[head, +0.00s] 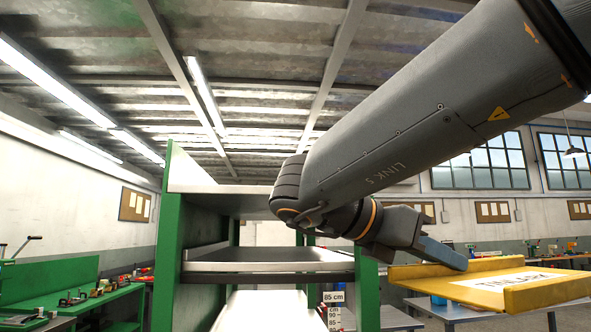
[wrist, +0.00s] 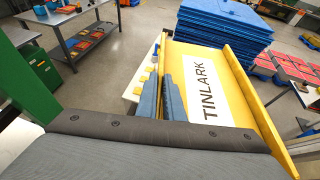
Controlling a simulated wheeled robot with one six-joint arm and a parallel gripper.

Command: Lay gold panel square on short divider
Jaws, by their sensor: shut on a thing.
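The panel is held in the air, roughly level, to the right of a green rack. In the wrist view the blue fingers (wrist: 173,98) lie along the panel's left edge, and the panel (wrist: 236,72) extends away to the right. The rack has grey metal shelves (head: 268,267) between green uprights (head: 177,225). I cannot tell which part is the short divider.
A green bench (head: 95,302) with small items is at left. In the wrist view a stack of blue sheets (wrist: 224,35) stands beyond the panel, and a grey table (wrist: 75,38) is at upper left.

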